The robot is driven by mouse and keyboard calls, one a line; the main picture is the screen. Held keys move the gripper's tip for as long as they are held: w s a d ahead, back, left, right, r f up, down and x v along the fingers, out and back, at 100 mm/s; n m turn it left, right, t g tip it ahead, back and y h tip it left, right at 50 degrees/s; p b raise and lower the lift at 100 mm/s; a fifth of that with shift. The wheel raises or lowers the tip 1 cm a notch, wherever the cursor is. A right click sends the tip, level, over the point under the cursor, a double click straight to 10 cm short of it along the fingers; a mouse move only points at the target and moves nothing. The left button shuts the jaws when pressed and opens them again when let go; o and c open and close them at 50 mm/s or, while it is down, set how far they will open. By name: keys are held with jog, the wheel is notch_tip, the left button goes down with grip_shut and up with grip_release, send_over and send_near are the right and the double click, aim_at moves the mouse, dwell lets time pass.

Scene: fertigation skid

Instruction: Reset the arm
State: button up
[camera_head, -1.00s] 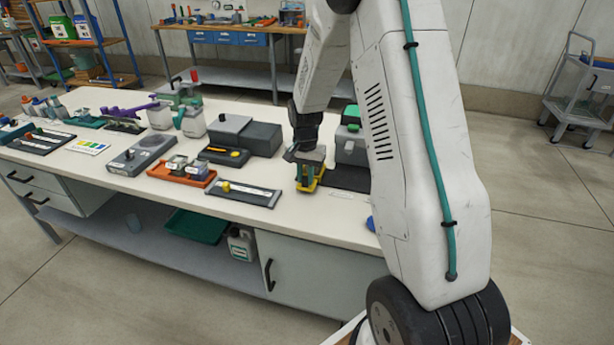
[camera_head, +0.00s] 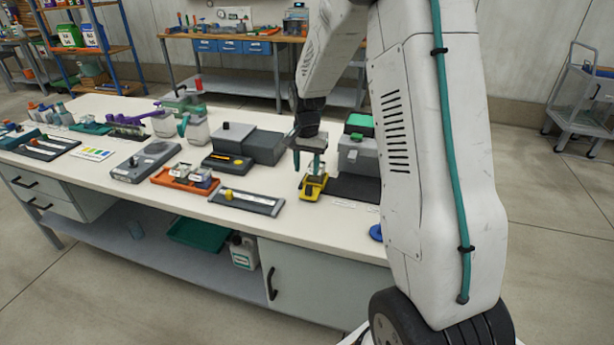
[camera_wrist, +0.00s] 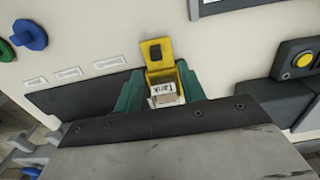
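My gripper (camera_head: 308,163) points down over the back right part of the workbench (camera_head: 232,208). Its two teal fingers are apart. A yellow holder (camera_head: 313,187) sits on the bench just below the fingertips. In the wrist view the yellow holder (camera_wrist: 156,52) lies between the fingers (camera_wrist: 160,92). A small block with a white label reading "Tank" (camera_wrist: 163,94) shows in front of it. I cannot tell whether the fingers touch its sides. The dark gripper body hides the near part.
A grey box with a green lid (camera_head: 358,150) stands close to the right of my gripper. A grey tray (camera_head: 245,201), an orange tray (camera_head: 184,180) and a dark grey box (camera_head: 264,147) stand to the left. A blue knob (camera_head: 376,232) is at the front right.

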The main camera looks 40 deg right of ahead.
jog(key=shift+r, duration=0.45)
